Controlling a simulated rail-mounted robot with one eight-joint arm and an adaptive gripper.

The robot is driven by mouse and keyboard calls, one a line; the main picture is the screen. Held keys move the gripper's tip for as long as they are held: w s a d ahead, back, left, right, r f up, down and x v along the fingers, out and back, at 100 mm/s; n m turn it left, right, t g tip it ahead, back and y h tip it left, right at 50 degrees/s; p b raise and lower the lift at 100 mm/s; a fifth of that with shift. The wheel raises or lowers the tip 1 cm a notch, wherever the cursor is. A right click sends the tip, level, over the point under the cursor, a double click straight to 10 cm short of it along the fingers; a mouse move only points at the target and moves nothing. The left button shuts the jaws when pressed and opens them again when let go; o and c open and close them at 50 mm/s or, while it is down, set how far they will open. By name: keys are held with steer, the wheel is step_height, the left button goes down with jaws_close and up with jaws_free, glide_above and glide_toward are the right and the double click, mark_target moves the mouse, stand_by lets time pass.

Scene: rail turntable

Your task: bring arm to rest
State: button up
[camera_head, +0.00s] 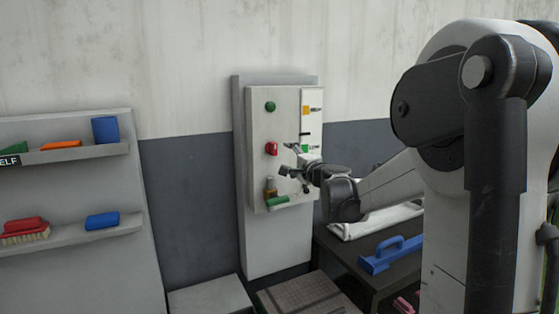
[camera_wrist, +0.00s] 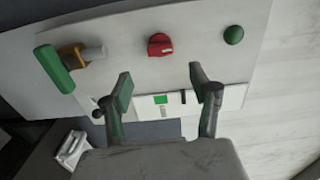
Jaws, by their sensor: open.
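My gripper (camera_head: 298,164) reaches toward the light grey control panel (camera_head: 256,138) on the wall. In the wrist view my gripper (camera_wrist: 160,88) is open, its two fingers apart with nothing between them. The panel carries a green button (camera_head: 270,106), a red knob (camera_head: 271,148) and a green-handled lever (camera_head: 278,202) on a brass-coloured mount. In the wrist view the red knob (camera_wrist: 160,45) lies beyond the fingertips and the green button (camera_wrist: 233,35) to the right. The green handle (camera_wrist: 54,71) is to the left. I cannot tell whether a fingertip touches the panel.
A shelf unit (camera_head: 70,157) with a blue block (camera_head: 105,130) and a red brush (camera_head: 25,230) stands at left. A dark table (camera_head: 345,262) with a blue handled tool (camera_head: 390,255) is below my arm. A grey box (camera_head: 210,298) stands low in front.

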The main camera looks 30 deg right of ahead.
steer(key=s+a+f+n+g+y, duration=0.25)
steer(key=s+a+n, duration=0.25)
steer(key=s+a, duration=0.45)
steer(key=s+a+f+n+g+y, duration=0.1)
steer(key=s+a+n+g+y, duration=0.15)
steer(key=s+a+n, duration=0.75)
steer(key=s+a+f+n+g+h, duration=0.1)
steer(key=s+a+f+g+h, duration=0.1)
steer(key=s+f, duration=0.4)
steer(key=s+a+f+n+g+h, duration=0.2)
steer(key=s+f, duration=0.5)
steer(key=s, duration=0.8)
steer(key=shift+a+f+g+h, duration=0.2)
steer(key=shift+a+g+h, duration=0.1)
steer(key=shift+a+g, duration=0.55)
steer(key=shift+d, duration=0.15)
steer(key=shift+c, duration=0.4)
